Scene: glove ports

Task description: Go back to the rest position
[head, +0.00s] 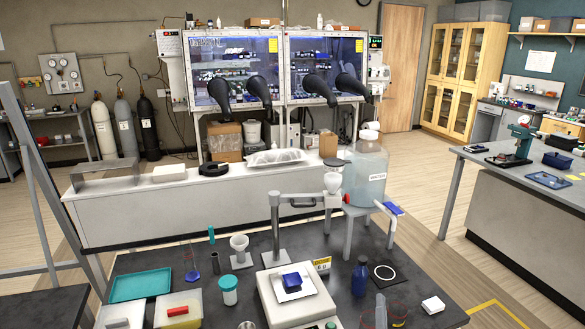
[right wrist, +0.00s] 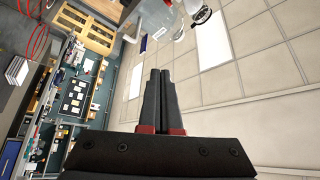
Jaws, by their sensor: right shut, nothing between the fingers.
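My right gripper (right wrist: 160,72) is shut and empty in the right wrist view. Its two black fingers lie side by side, with red parts at their base. Nothing is between them. In the head view I cannot clearly make out its fingers against the clutter at the bottom edge. My left gripper is not in view. The dark bench (head: 345,274) in front of me holds a balance (head: 297,306) with a blue weighing dish (head: 291,281) on its pan.
A large carboy (head: 366,170) stands behind on a stool. A glovebox (head: 280,70) is at the back. Open floor lies to the right.

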